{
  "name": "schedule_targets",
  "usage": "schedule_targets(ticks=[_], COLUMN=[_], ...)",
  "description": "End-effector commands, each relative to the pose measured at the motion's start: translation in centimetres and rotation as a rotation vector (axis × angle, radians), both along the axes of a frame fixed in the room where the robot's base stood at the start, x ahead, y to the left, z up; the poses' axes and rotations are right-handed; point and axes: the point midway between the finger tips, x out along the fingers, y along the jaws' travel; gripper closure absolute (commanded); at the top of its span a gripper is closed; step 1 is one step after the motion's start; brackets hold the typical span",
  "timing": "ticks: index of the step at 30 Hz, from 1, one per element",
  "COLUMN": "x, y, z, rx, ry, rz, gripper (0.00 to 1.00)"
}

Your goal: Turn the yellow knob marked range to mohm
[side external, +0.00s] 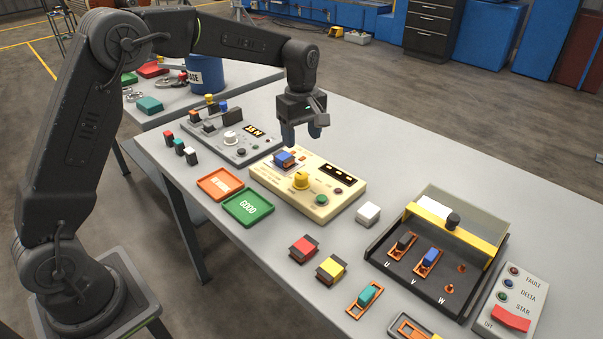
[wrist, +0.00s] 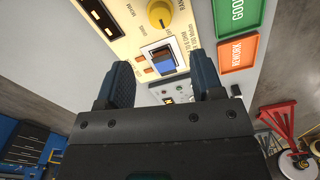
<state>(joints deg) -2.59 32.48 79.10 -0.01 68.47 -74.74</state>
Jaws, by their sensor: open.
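The yellow range knob (side external: 301,180) sits on the cream tester panel (side external: 340,188) in the middle of the table. In the wrist view the yellow knob (wrist: 160,14) is at the top, with small printed labels beside it that are only partly readable. A blue-topped block (side external: 284,158) sits on the same panel, behind the knob; it also shows in the wrist view (wrist: 163,60). My gripper (side external: 303,134) is open and empty, above the back part of the panel and apart from the knob. Its two fingers (wrist: 164,84) frame the block side of the panel in the wrist view.
A grey panel (side external: 262,147) stands behind the tester. An orange tray (side external: 221,184) and a green tray (side external: 248,208) lie to its left, and a white cube (side external: 367,213) to its right. Red and yellow blocks lie in front. A dark fixture (side external: 380,262) stands front right.

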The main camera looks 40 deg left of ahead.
Motion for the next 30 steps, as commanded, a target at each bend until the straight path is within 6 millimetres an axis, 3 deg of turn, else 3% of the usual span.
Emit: schedule_targets(ticks=[9, 15, 21, 30], x=[-0.1, -0.1, 0.0, 0.0], y=[0.0, 0.0, 0.0, 0.0], z=[-6.7, -9.8, -11.2, -11.4], rx=[0.000, -0.001, 0.000, 0.000], ry=[0.003, 0.001, -0.002, -0.003], rz=[-0.002, -0.002, -0.002, -0.003], gripper=[0.39, 0.39, 0.39, 0.39])
